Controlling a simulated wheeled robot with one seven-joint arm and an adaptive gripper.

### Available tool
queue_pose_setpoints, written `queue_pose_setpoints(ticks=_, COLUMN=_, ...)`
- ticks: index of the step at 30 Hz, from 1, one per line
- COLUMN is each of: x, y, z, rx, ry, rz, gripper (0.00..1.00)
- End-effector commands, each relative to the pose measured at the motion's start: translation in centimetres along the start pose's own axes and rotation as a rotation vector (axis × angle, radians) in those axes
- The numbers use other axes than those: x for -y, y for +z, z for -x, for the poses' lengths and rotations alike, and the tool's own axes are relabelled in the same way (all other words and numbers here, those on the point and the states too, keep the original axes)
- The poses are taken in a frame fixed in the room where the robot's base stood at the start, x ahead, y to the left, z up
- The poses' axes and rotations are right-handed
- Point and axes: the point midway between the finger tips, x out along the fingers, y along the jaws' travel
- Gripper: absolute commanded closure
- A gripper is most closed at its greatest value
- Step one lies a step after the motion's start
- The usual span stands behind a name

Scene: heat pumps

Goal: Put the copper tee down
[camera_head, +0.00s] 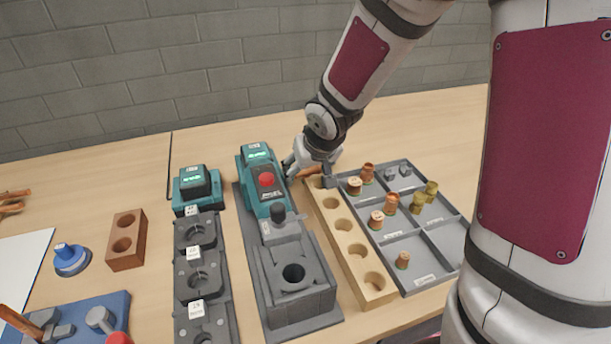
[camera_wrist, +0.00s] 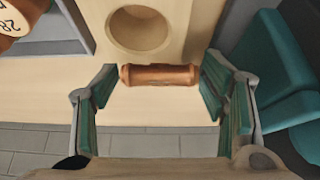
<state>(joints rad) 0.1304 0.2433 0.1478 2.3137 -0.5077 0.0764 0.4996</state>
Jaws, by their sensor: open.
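The copper tee (camera_wrist: 160,75) shows in the wrist view as a short copper-brown cylinder lying crosswise just off the end of the wooden block. My gripper (camera_wrist: 160,88) is open, with one green-padded finger on each side of the tee. A gap shows at the left end of the tee; the right end is very close to the other finger, and I cannot tell whether they touch. In the head view my gripper (camera_head: 310,172) is at the far end of the block, and a bit of copper (camera_head: 306,172) shows beside it, mostly hidden by the fingers.
The wooden block (camera_head: 356,250) has a row of round holes. To its right stands a grey divided tray (camera_head: 445,243) with several copper and brass fittings. To its left are a teal machine with a red button (camera_head: 266,180) and grey fixtures (camera_head: 197,275). Bare table lies behind the block.

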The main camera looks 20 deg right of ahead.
Motion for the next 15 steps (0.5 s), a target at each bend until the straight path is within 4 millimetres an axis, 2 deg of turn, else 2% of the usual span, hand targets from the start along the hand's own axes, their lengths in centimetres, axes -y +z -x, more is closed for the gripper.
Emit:
queue_pose_setpoints(ticks=7, x=-0.02, y=-0.03, z=-0.09, rx=-0.001, ry=0.000, rz=-0.001, gripper=0.34)
queue_pose_setpoints(ticks=12, x=-0.02, y=-0.03, z=-0.09, rx=-0.001, ry=0.000, rz=-0.001, gripper=0.69)
queue_pose_setpoints(ticks=14, x=-0.02, y=-0.03, z=-0.09, rx=-0.001, ry=0.000, rz=-0.001, gripper=0.69)
queue_pose_setpoints(ticks=15, x=-0.02, y=-0.03, z=-0.09, rx=-0.001, ry=0.000, rz=-0.001, gripper=0.73)
